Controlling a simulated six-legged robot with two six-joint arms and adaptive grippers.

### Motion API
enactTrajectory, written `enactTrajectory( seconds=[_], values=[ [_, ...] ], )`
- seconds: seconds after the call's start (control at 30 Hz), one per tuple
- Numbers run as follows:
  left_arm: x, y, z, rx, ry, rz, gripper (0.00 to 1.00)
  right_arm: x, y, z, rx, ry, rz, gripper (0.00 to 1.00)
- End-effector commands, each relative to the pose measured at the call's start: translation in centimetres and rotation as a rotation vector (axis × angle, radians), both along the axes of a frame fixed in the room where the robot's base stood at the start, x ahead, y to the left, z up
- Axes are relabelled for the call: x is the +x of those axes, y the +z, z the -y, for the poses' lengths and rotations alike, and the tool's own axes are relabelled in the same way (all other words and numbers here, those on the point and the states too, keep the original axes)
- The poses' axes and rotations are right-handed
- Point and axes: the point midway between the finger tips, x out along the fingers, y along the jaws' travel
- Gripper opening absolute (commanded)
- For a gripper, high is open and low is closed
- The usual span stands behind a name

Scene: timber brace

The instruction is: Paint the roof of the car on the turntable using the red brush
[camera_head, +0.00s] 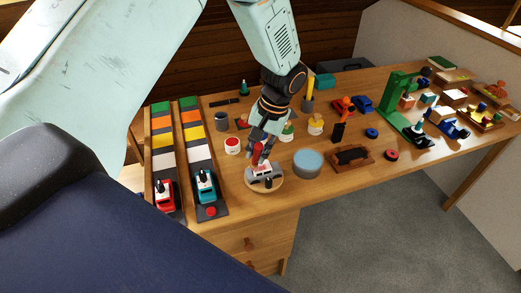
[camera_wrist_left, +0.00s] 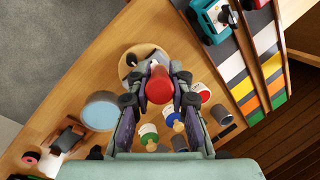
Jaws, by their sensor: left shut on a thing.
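The small pale grey car (camera_head: 264,173) sits on the round wooden turntable (camera_head: 251,186) near the table's front edge. My left gripper (camera_head: 261,149) is above the car, shut on the red brush (camera_head: 257,153). In the left wrist view the red brush (camera_wrist_left: 160,84) stands between the fingers and points toward the turntable (camera_wrist_left: 128,70). It hides much of the car there. The brush's tip is hidden, so I cannot tell whether it touches the roof. My right gripper is in neither view.
A round tin with a light blue top (camera_head: 308,161) stands just right of the turntable. A red-labelled paint pot (camera_head: 233,146) stands to its left, with more pots behind. Two colour-striped tracks with toy trucks (camera_head: 205,184) lie farther left. Toys and trays crowd the right side.

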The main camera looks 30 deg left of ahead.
Motion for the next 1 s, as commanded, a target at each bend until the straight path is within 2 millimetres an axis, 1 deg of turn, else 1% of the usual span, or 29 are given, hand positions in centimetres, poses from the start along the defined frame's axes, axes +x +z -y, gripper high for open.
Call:
enactTrajectory(
  seconds=[0.13, 0.27, 0.8, 1.0],
  values=[
    [0.7, 0.1, -0.8, -0.002, 0.001, 0.001, 0.00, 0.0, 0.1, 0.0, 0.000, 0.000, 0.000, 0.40],
    [1.0, 0.1, -1.1, 0.000, 0.001, 0.001, 0.00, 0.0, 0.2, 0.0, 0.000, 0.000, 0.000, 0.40],
    [4.1, 0.0, 1.6, 0.001, -0.001, 0.002, 0.00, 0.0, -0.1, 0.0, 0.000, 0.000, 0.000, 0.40],
    [4.8, 0.0, 2.2, 0.000, 0.000, 0.002, 0.00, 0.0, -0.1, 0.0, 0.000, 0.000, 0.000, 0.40]
  ],
)
